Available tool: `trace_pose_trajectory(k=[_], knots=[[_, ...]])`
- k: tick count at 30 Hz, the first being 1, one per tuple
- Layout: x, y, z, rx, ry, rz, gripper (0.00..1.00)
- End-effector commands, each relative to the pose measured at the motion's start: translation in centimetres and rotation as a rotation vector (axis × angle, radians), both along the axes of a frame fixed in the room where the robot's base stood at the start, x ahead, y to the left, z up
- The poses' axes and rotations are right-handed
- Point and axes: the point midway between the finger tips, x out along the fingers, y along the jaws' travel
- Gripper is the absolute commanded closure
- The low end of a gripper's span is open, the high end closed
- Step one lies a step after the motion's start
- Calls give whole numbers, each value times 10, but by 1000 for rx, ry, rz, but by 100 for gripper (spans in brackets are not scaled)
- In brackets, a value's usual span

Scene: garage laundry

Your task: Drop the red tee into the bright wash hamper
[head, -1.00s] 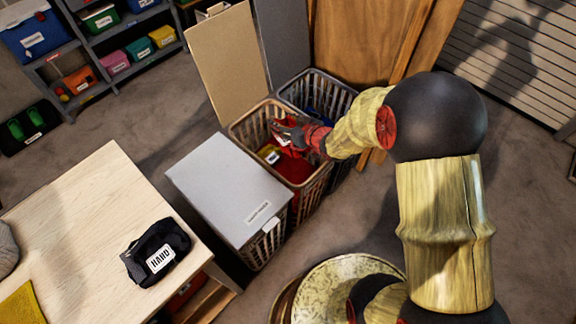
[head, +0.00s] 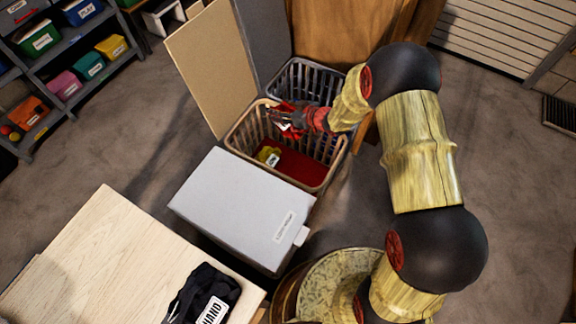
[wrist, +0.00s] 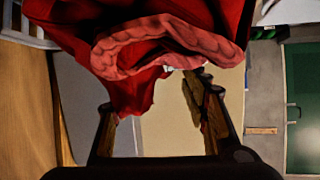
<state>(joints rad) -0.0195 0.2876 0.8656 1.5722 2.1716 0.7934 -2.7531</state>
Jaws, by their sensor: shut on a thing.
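My gripper (head: 286,119) is over the open tan slatted hamper (head: 335,163) in the head view, near its far rim. It is shut on the red tee (head: 292,132), which is small and partly hidden by the gripper there. In the wrist view the red tee (wrist: 150,45) hangs in folds across the top, with a paler ribbed hem, in front of the fingers (wrist: 157,112). The hamper's lid stands raised. Inside lie a flat dark red surface and a yellow labelled item (head: 268,156).
A grey hamper with a shut lid (head: 235,205) stands in front of the tan one. A dark slatted hamper (head: 345,85) stands open behind it. A wooden table (head: 95,255) with a black labelled garment (head: 195,295) is at lower left. Shelves of bins (head: 60,60) are upper left.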

Motion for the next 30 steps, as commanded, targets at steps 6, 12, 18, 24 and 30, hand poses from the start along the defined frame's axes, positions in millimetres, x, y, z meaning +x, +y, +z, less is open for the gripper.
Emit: trace_pose_trajectory(k=[6,12,18,24,30], knots=[[-1,1,-12,-1,4,8,100],[-1,1,-35,1,3,7,100],[-1,1,-52,1,2,8,100],[0,1,-59,1,1,8,100],[0,1,-59,0,0,8,100]])
